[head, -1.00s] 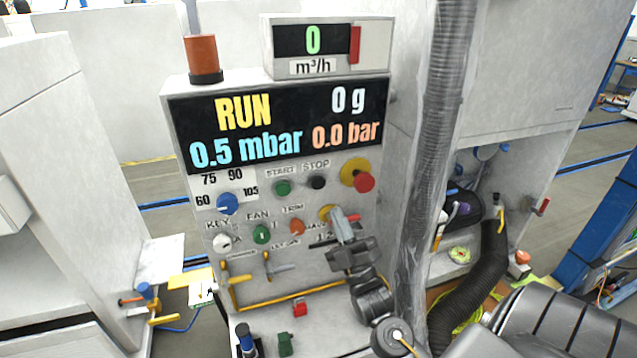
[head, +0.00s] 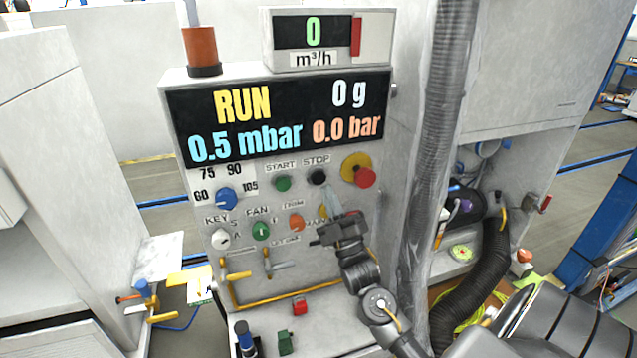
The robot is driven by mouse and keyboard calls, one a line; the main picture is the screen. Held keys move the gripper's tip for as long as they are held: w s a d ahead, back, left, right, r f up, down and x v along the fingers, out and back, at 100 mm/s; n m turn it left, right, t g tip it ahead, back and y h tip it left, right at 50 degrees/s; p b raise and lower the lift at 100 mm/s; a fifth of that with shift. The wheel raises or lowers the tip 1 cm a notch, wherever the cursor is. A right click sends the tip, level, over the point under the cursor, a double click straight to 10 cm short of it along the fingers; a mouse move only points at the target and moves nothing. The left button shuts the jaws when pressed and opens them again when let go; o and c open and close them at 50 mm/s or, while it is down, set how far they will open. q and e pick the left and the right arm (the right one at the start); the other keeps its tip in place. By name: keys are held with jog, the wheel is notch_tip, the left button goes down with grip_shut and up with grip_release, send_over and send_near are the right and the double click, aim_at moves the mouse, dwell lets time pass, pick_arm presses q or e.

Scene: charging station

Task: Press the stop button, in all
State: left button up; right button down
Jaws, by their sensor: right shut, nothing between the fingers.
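The black stop button (head: 317,177) sits on the grey control panel (head: 370,225) under the STOP label. The display (head: 280,118) above it reads RUN, 0.5 mbar, 0.0 bar and 0 g. My right gripper (head: 332,194) is shut and empty, its fingers pointing up at the stop button from just below. I cannot tell whether the tips touch it. The gripper covers part of the lower right of the panel. My left gripper is not in view.
The green start button (head: 283,183) is left of stop, and a red emergency knob (head: 364,176) on yellow is right. Blue, green and orange knobs and yellow-handled valves are nearby. A grey hose (head: 440,130) runs down right of the panel.

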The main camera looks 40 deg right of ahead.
aim_at(318, 173)
jog(key=shift+w+d, duration=0.2)
jog(key=shift+w, duration=0.35)
jog(key=shift+w+d, duration=0.2)
jog(key=shift+w, duration=0.35)
dwell(1.3)
jog(key=shift+w+d+b, duration=0.15)
jog(key=shift+w+b, duration=0.2)
jog(key=shift+w, duration=0.05)
jog(key=shift+w+d, duration=0.15)
jog(key=shift+w, duration=0.25)
dwell(0.7)
jog(key=shift+s, duration=0.1)
jog(key=shift+s+a, duration=0.3)
jog(key=shift+s, duration=0.45)
jog(key=shift+s+a+p, duration=0.3)
jog(key=shift+s, duration=0.45)
jog(key=shift+s+a+p, duration=0.25)
jog(key=shift+s+p, duration=0.05)
jog(key=shift+s, duration=0.5)
jog(key=shift+s+a+p, duration=0.3)
jog(key=shift+s, duration=0.45)
